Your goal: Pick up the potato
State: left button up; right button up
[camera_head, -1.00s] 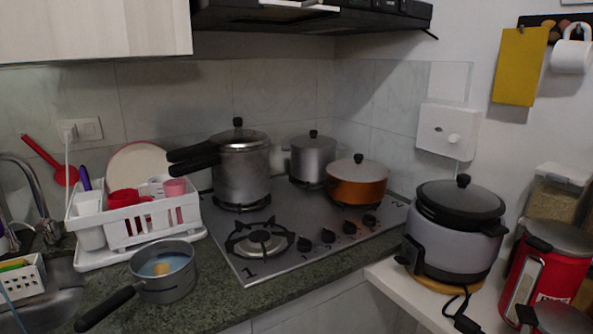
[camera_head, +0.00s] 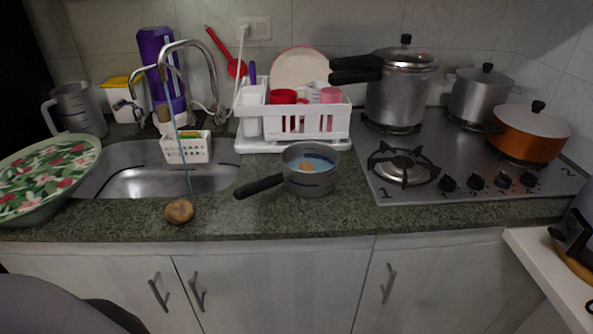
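The potato (camera_head: 179,211) is a small brown lump lying on the dark green stone counter (camera_head: 400,211), close to its front edge and in front of the sink. A thin stream of water from the tap comes down just behind it. A small grey saucepan (camera_head: 311,181) stands to its right, with its black handle pointing left toward the potato; something yellowish sits in the pan. Neither of my grippers shows in the head view. A dark grey rounded shape at the bottom left may be part of my own arm.
The sink (camera_head: 150,180) lies behind the potato, with a curved tap (camera_head: 187,70) over it. A floral tray (camera_head: 45,175) covers the left counter. A white dish rack (camera_head: 295,123) and the stove (camera_head: 455,165) with pots stand to the right. The counter around the potato is clear.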

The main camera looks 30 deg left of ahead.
aim_at(180, 211)
jog(key=k+u, duration=0.1)
jog(key=u, duration=1.45)
